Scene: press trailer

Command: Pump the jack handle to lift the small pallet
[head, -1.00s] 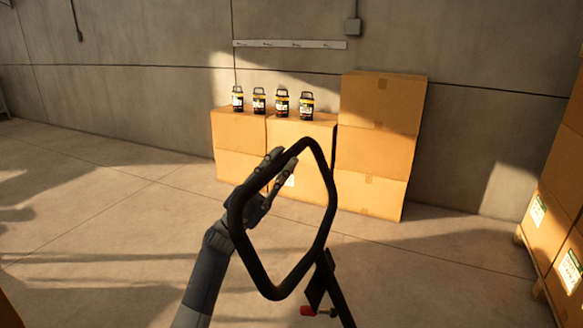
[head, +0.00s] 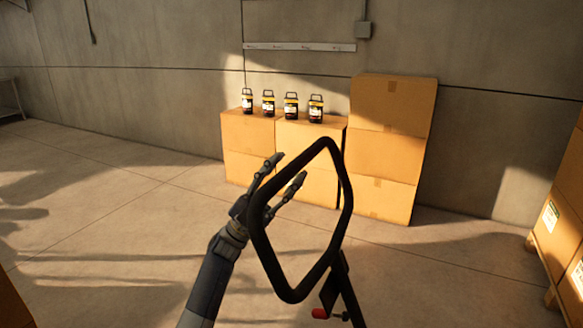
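The jack handle (head: 346,203) is a black, rounded four-sided loop in the lower middle of the head view, tilted. It joins a dark shaft with a small red part (head: 320,313) at the bottom. My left gripper (head: 289,170) is at the loop's left side, its two fingers apart and pointing up and right. The loop's left bar crosses in front of the gripper's base, and one finger shows through the loop. I cannot tell whether they touch. The small pallet and my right gripper are not in view.
Stacked cardboard boxes (head: 388,150) stand against the grey wall, with several black-and-yellow lanterns (head: 291,106) on the lower stacks. More boxes (head: 557,235) stand on a wooden pallet (head: 537,260) at the right edge. The concrete floor on the left is clear.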

